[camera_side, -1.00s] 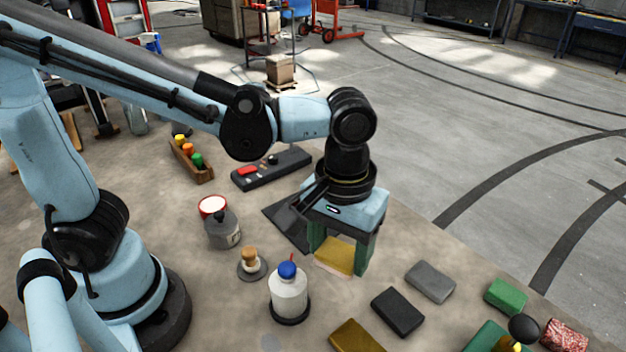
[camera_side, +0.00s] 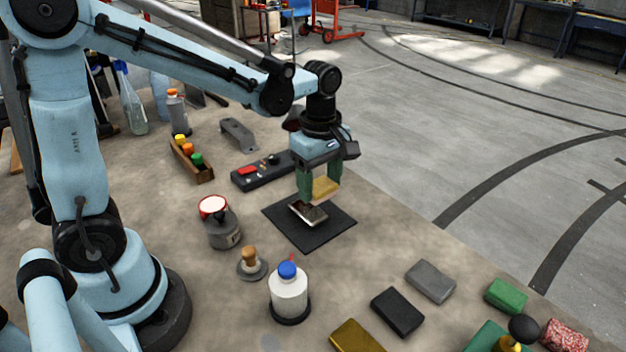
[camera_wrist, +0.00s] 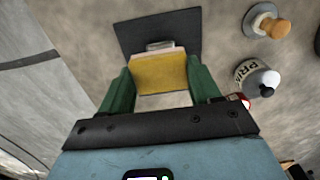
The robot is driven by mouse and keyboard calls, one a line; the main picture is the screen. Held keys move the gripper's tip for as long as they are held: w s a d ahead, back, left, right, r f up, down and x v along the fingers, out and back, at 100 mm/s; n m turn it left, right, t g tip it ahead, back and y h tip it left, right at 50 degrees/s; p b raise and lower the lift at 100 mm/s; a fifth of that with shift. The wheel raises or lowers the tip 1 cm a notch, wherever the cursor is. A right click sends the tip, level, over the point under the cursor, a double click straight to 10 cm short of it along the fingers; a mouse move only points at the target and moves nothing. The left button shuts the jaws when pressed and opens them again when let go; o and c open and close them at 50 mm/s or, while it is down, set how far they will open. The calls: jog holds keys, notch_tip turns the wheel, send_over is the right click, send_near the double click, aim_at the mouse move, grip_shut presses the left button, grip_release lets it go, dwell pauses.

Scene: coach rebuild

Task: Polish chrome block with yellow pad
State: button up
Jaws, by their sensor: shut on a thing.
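My gripper (camera_side: 319,187) is shut on a yellow pad (camera_side: 325,189) between its green fingers. The pad also shows between the fingers in the wrist view (camera_wrist: 160,74). The chrome block (camera_side: 308,213) lies on a black mat (camera_side: 322,236) in the side view. The pad is above the block and toward the mat's far edge, apart from it as far as the side view shows. In the wrist view the pad hides most of the block (camera_wrist: 160,45), and only its end shows on the mat (camera_wrist: 130,38).
A white bottle with a blue cap (camera_side: 289,293) stands in front of the mat. A grey canister (camera_side: 222,233) and a wooden-handled tool (camera_side: 250,263) are to its left. A black control box (camera_side: 262,172) lies behind. Several pads, including a dark one (camera_side: 397,311), lie front right.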

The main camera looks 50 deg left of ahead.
aim_at(320, 220)
jog(key=shift+f, duration=2.8)
jog(key=shift+a+f, duration=0.1)
jog(key=shift+f, duration=0.25)
jog(key=shift+a+f, duration=0.15)
jog(key=shift+a, duration=0.7)
jog(key=shift+c, duration=0.4)
jog(key=shift+a, duration=2.7)
jog(key=shift+d, duration=2.4)
jog(key=shift+d+r, duration=0.15)
jog(key=shift+d, duration=0.55)
jog(key=shift+d+r, duration=0.1)
jog(key=shift+d, duration=0.55)
jog(key=shift+a+r, duration=0.1)
jog(key=shift+r, duration=3.8)
jog(key=shift+f, duration=0.2)
